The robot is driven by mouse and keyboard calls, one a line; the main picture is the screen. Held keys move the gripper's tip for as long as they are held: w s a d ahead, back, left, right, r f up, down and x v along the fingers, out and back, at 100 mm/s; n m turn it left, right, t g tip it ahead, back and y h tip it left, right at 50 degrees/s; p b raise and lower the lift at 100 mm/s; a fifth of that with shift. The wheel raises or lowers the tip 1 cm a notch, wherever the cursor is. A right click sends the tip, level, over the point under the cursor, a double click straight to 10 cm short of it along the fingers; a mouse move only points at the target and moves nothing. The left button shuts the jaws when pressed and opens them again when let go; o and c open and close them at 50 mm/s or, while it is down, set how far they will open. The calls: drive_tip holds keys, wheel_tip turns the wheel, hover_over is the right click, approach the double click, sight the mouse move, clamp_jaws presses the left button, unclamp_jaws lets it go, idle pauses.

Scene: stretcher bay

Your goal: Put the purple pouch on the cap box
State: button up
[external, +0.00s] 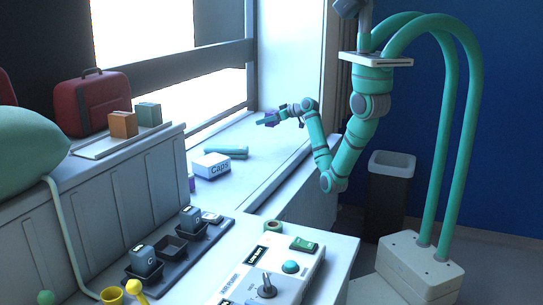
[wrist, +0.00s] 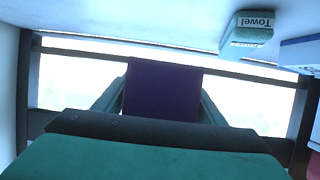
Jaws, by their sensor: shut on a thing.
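The purple pouch (wrist: 163,92) is between the fingers of my gripper (wrist: 160,108) in the wrist view. In the external view my gripper (external: 268,120) holds it in the air above the window ledge, and only a small purple patch shows. The cap box (external: 211,167) is white, with "Caps" on its front, and sits on the ledge. My gripper is above it and to its right in the picture, well apart from it. The top of the cap box looks bare.
A small purple item (external: 191,183) is partly hidden by the cabinet edge. A green towel pack (wrist: 248,32) shows in the wrist view. The ledge right of the cap box is clear.

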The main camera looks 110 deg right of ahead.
drive_tip(key=w+a+r+n+t+y, duration=0.2)
drive_tip(key=w+a+r, duration=0.2)
drive_tip(key=w+a, duration=0.95)
drive_tip(key=w+a+r+n+t+y, duration=0.1)
drive_tip(key=w+a+r+n+y, duration=0.15)
drive_tip(key=w+a, duration=1.05)
hover_over(203, 159)
wheel_tip(203, 159, down, 9)
drive_tip(key=shift+a+f, duration=0.1)
drive_tip(key=shift+f, duration=0.1)
drive_tip(key=shift+f+n, duration=0.25)
drive_tip(key=shift+f, duration=1.15)
drive_tip(key=shift+f, duration=0.1)
drive_tip(key=o, duration=1.2)
